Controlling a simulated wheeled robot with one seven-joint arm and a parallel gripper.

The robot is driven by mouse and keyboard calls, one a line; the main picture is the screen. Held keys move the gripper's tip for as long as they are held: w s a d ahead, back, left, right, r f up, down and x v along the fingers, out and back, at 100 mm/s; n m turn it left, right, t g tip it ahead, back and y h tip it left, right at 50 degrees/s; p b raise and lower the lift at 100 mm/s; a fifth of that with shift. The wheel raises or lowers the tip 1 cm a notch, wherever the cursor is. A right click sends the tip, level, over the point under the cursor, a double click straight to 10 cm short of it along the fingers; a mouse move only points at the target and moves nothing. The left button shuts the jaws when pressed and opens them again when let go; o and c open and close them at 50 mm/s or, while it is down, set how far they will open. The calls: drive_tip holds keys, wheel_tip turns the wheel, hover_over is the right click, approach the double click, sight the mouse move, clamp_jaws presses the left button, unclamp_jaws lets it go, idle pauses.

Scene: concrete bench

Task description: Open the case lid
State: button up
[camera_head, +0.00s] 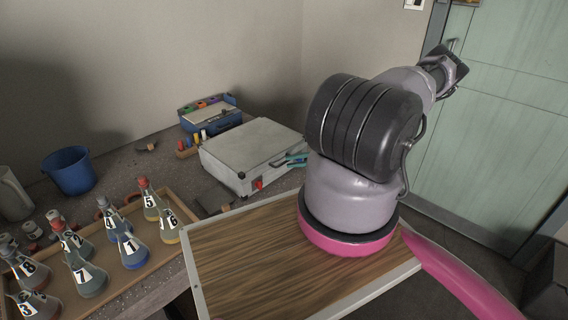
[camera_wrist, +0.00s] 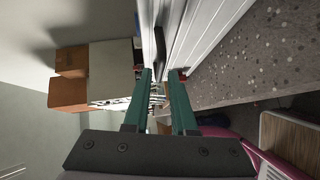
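The silver-grey case (camera_head: 252,142) lies on the bench in the head view, with its lid down. A red tag or latch (camera_head: 258,184) shows on its front side, next to a dark handle. My gripper (camera_head: 296,160) shows only as small teal fingers at the right side of the case. In the wrist view my gripper (camera_wrist: 160,75) has two green fingers with a gap between them, and it looks open. The metal edges of the case (camera_wrist: 178,28) run just beyond the fingertips. I cannot tell whether a finger touches the case.
A blue box (camera_head: 212,119) with coloured items stands behind the case, and small coloured bottles (camera_head: 204,135) stand beside it. A wooden tray (camera_head: 183,215) holds several numbered flasks at the left. A blue bucket (camera_head: 70,171) stands farther left. My arm covers the right side.

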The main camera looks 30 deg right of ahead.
sight(284, 162)
drive_tip(key=shift+x, duration=1.85)
clamp_jaws()
